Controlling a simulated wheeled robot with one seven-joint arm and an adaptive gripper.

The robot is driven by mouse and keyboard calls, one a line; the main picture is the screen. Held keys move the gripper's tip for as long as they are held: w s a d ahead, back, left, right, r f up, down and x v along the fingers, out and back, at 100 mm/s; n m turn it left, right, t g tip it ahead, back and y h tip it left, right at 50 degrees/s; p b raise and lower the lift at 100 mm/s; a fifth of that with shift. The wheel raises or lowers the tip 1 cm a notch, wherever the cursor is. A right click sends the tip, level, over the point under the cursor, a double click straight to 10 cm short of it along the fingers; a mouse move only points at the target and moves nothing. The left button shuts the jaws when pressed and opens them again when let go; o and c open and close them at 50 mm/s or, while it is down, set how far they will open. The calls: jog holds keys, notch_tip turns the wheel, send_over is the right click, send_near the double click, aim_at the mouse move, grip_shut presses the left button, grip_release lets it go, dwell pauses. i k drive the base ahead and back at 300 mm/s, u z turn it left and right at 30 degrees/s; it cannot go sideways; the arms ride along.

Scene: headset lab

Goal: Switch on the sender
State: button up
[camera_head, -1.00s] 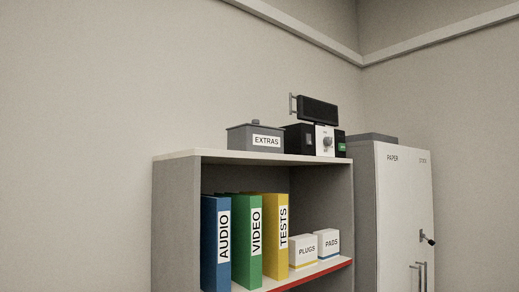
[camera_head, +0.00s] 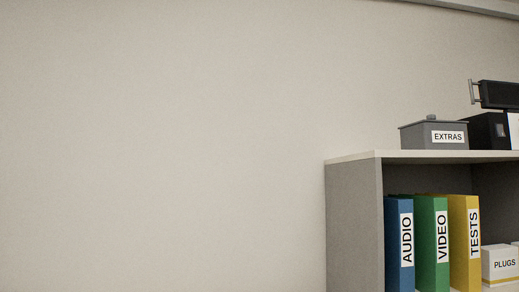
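A black device (camera_head: 488,130) stands on top of the shelf at the right edge of the head view. A dark panel (camera_head: 500,94) with a metal handle sits above it. The device's white front part (camera_head: 514,130) is cut off by the frame edge. No label on it names it as the sender, so I cannot tell whether it is. My gripper is not in view.
A grey shelf unit (camera_head: 352,220) stands at the right. A grey box marked EXTRAS (camera_head: 418,139) is on its top. Blue AUDIO (camera_head: 393,240), green VIDEO (camera_head: 424,245) and yellow TESTS (camera_head: 458,245) binders and a PLUGS box (camera_head: 500,277) stand inside. Bare wall (camera_head: 160,140) fills the left.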

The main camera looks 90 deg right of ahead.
aim_at(500, 128)
jog(key=i, duration=0.6)
jog(key=z, duration=4.55)
jog(key=i, duration=0.5)
jog(key=u, duration=0.05)
